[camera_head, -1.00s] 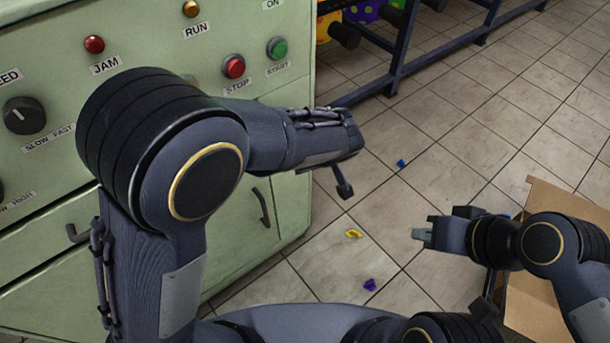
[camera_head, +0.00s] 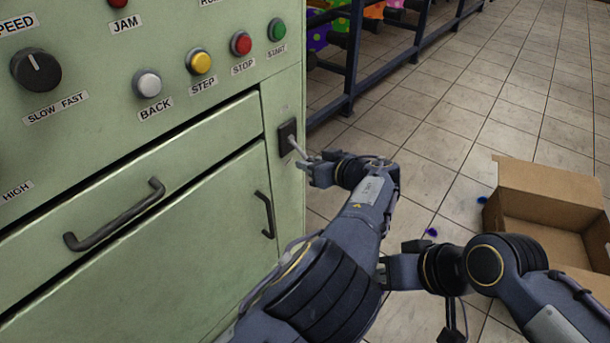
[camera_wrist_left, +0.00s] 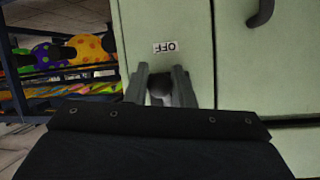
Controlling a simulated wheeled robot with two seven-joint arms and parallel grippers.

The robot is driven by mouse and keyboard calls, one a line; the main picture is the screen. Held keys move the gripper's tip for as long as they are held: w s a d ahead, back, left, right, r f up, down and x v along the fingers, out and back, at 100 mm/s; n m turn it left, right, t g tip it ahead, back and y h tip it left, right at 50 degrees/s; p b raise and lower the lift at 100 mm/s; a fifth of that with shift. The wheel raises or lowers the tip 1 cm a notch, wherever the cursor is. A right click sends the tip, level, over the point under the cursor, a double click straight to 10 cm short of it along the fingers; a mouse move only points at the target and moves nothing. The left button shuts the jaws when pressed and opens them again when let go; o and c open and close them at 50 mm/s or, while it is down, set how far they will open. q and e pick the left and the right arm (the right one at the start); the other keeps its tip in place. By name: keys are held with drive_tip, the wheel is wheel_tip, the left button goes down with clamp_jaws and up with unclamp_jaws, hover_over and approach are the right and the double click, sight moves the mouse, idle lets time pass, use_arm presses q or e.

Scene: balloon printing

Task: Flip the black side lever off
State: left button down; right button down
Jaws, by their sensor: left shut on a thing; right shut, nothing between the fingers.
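The side lever has a black plate (camera_head: 286,139) on the narrow right side of the green machine, with a thin light-grey stem (camera_head: 298,149) sticking out to the lower right. My left gripper (camera_head: 304,165) is at the stem's outer end. An OFF label (camera_wrist_left: 165,47) shows upside down on the panel beyond the fingers. My right gripper (camera_head: 386,271) is shut and empty, apart from the machine, below and right of my left wrist.
The green machine's front has a STOP button (camera_head: 241,43), a START button (camera_head: 277,29) and drawer handles (camera_head: 114,216). A dark rack (camera_head: 352,50) with colourful balloons stands behind. An open cardboard box (camera_head: 545,190) sits on the tiled floor at right.

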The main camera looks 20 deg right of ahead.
use_arm(q)
drive_tip(key=shift+f, duration=0.1)
use_arm(e)
drive_tip(key=shift+s+a+f, duration=0.15)
drive_tip(key=shift+s+a, duration=0.05)
drive_tip(key=shift+s, duration=0.05)
use_arm(q)
drive_tip(key=c, duration=1.3)
unclamp_jaws()
use_arm(e)
drive_tip(key=shift+s+d, duration=0.1)
drive_tip(key=shift+s, duration=0.05)
